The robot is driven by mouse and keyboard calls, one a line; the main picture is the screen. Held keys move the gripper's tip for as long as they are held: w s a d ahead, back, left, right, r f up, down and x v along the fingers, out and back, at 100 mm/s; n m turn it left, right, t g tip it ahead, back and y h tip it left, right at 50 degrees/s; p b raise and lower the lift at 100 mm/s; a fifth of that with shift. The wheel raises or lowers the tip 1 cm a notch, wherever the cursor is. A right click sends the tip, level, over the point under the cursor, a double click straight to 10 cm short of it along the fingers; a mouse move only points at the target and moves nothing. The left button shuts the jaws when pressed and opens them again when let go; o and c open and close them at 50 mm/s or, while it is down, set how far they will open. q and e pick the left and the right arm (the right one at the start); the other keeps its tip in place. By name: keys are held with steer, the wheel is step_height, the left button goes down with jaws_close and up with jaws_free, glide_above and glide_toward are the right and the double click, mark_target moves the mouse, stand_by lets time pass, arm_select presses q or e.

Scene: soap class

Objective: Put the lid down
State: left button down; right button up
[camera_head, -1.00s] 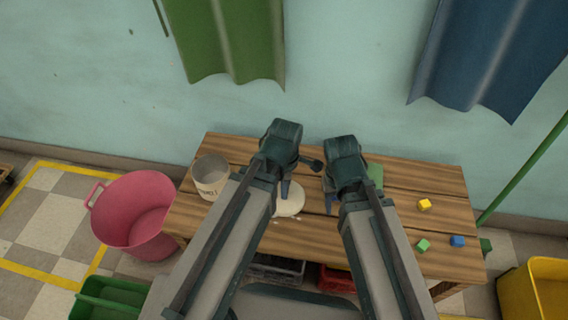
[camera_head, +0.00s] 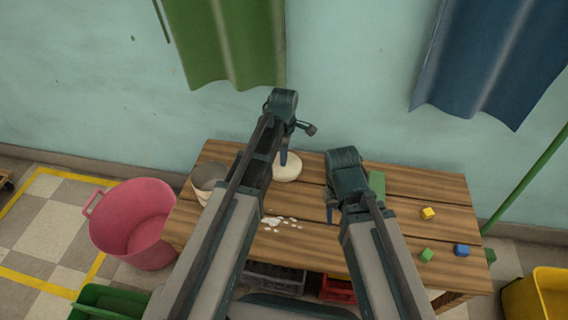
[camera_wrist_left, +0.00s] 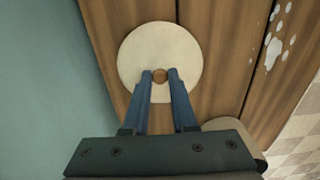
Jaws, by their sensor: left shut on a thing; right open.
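The lid (camera_head: 290,169) is a round cream disc with a small brown knob. It is over the back of the wooden table, near the wall side. My left gripper (camera_head: 284,158) is shut on the lid's knob; the left wrist view shows both fingers (camera_wrist_left: 160,75) at the knob with the lid (camera_wrist_left: 150,45) beyond them. I cannot tell whether the lid touches the tabletop. A whitish pot (camera_head: 201,190) stands at the table's left end, partly hidden by my left arm; its rim edge shows in the left wrist view (camera_wrist_left: 238,130). My right gripper (camera_head: 331,212) is open and empty over the table's middle.
A pink bucket (camera_head: 135,220) stands left on the floor. A green thing (camera_head: 376,183) lies behind my right gripper.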

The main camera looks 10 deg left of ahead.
arm_select(q)
steer(key=shift+f, duration=0.1)
step_height(320, 180, down, 3)
steer(key=b, duration=0.3)
steer(key=shift+f, duration=0.2)
arm_select(e)
step_height(320, 180, down, 4)
steer(key=shift+r, duration=0.25)
arm_select(q)
steer(key=shift+b, duration=0.3)
steer(key=shift+f, duration=0.15)
arm_select(e)
steer(key=shift+f, duration=0.2)
arm_select(q)
steer(key=c, duration=0.7)
jaws_free()
arm_select(e)
steer(key=shift+r, duration=0.1)
steer(key=shift+r, duration=0.1)
arm_select(q)
step_height(320, 180, up, 12)
steer(key=p, duration=1.2)
steer(key=shift+r, duration=0.25)
arm_select(e)
step_height(320, 180, up, 12)
steer(key=shift+a, duration=0.1)
